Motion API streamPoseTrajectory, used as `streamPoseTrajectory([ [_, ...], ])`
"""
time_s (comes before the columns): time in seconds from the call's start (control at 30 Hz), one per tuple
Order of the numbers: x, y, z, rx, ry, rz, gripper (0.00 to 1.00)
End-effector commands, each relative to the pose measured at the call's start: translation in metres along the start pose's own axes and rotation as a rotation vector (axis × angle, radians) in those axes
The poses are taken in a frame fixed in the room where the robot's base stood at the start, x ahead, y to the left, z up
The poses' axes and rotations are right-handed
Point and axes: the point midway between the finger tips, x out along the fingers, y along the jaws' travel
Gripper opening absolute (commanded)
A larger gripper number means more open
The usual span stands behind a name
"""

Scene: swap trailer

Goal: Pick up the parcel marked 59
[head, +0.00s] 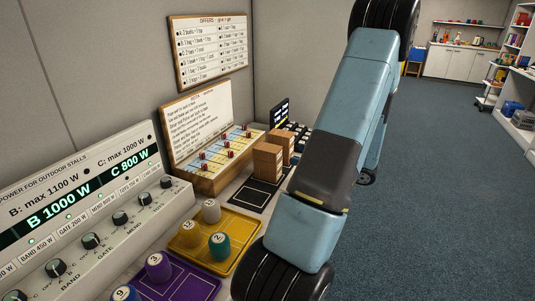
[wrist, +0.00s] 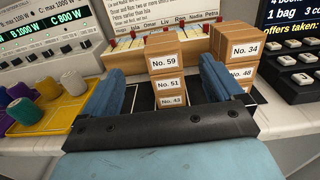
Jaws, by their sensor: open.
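The parcel marked 59 (wrist: 164,48) is a small brown box with a white "No. 59" label. In the wrist view it is on top of a stack, above a box marked 51 (wrist: 182,88) and one marked 43 (wrist: 170,101). My gripper (wrist: 167,58) is open and empty, its two blue fingers to the left and right of this stack in the picture. I cannot tell how far the fingertips are from parcel 59. In the head view the fingers do not show.
Just right is a second stack with a box marked 34 (wrist: 245,35) over one marked 48 (wrist: 242,85). A wooden board with red pegs (head: 228,158) stands behind. A yellow tray (head: 206,256) and purple tray (head: 190,289) hold numbered cylinders. A dark keypad (wrist: 290,70) is at right.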

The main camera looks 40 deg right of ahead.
Motion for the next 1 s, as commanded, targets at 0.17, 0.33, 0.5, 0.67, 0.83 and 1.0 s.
streamPoseTrajectory([
  [0.17,0.016,-0.002,-0.001,0.005,-0.007,-0.008,0.94],
  [0.33,0.046,-0.001,-0.001,0.005,-0.006,-0.006,0.94],
  [0.5,0.071,-0.002,-0.001,0.005,-0.006,-0.007,0.94],
  [0.67,0.082,-0.002,-0.001,0.005,-0.004,-0.008,0.94],
  [0.83,0.089,-0.002,-0.002,0.005,-0.005,-0.008,0.94],
  [1.0,0.108,-0.003,-0.005,0.005,-0.005,-0.007,0.94],
])
